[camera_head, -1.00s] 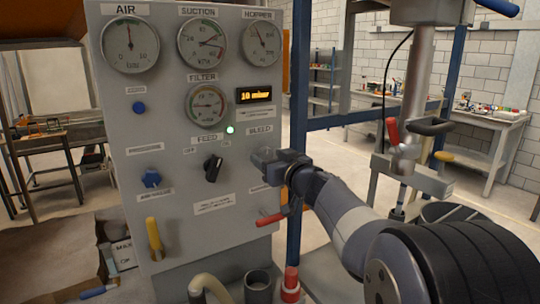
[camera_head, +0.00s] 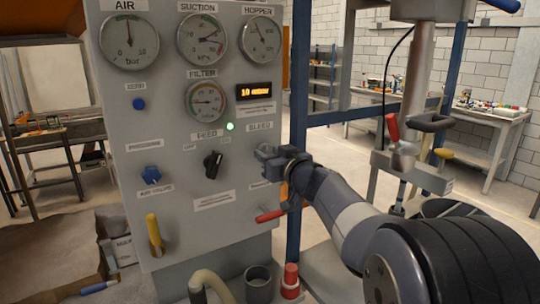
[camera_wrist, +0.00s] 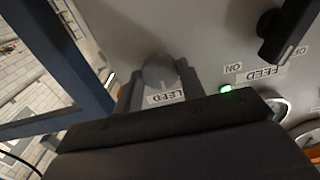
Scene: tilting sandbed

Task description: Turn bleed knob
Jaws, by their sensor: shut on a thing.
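The bleed knob (camera_wrist: 160,74) is a grey round knob on the grey panel. In the wrist view it sits between my two fingers, next to its partly covered label (camera_wrist: 166,97). My gripper (camera_wrist: 160,88) is shut on the knob, a finger on each side. In the head view my gripper (camera_head: 266,155) is at the panel's right side, just below the BLEED label (camera_head: 260,127). There the gripper and wrist hide the knob, so its angle cannot be told from that view.
The black feed knob (camera_head: 213,164) is left of my gripper, with a lit green lamp (camera_head: 230,127) above. A red-handled lever (camera_head: 270,215) juts out below my wrist. A blue post (camera_head: 296,120) stands just right of the panel. The display (camera_head: 255,92) reads about 10 mbar.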

